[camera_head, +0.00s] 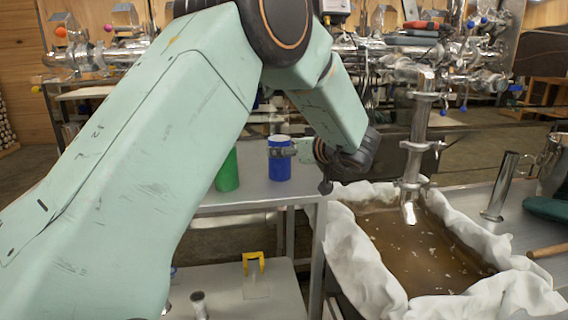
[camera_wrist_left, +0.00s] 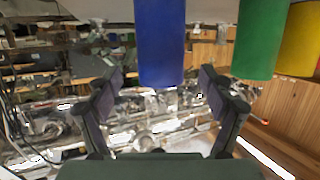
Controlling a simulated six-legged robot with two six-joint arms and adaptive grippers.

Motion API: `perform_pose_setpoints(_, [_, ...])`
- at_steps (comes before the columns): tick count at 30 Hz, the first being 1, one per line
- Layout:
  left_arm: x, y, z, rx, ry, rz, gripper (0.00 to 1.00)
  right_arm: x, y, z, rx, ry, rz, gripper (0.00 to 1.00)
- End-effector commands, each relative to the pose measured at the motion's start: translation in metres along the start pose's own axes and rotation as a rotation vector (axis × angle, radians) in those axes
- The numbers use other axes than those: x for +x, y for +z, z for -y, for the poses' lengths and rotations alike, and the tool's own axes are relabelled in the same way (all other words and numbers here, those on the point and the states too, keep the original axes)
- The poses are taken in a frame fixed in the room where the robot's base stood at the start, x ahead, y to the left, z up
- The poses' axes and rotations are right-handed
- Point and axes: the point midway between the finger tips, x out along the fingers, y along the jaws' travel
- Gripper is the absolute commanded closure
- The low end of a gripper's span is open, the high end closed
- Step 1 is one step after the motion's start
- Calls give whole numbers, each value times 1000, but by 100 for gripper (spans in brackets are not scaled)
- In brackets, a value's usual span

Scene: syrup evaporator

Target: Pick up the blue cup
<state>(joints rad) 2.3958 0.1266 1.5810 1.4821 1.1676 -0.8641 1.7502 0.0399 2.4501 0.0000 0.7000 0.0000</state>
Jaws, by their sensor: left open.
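The blue cup (camera_head: 280,168) stands upright on the grey metal table in the head view, near its right side. A green cup (camera_head: 228,172) stands to its left, partly hidden behind my left arm. My left gripper (camera_head: 292,151) reaches in from the right at the blue cup, with a finger across its upper part. In the left wrist view the blue cup (camera_wrist_left: 159,45) shows between the two spread fingers of the gripper (camera_wrist_left: 161,79). The gripper is open; I cannot tell whether a finger touches the cup. My right gripper is not in view.
The wrist view also shows the green cup (camera_wrist_left: 260,40) and a yellow cup (camera_wrist_left: 301,42) beside it. To the right, a cloth-lined pan (camera_head: 352,252) holds brown liquid under a metal pipe (camera_head: 417,130). The table (camera_head: 250,192) has a lower shelf with a yellow-handled item (camera_head: 253,262).

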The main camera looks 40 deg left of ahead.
Motion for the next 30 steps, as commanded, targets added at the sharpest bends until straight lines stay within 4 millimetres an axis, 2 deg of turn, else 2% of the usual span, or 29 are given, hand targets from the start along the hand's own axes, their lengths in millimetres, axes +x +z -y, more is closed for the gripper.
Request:
perform_pose_setpoints(6, [31,4,0,-2,-1,3,19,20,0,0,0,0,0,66])
perform_pose_setpoints(9, [43,3,-2,0,0,2,19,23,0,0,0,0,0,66])
perform_pose_setpoints(19, [49,0,-6,2,3,0,19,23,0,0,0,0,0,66])
perform_pose_setpoints(30, [49,0,-6,2,3,0,49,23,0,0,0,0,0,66])
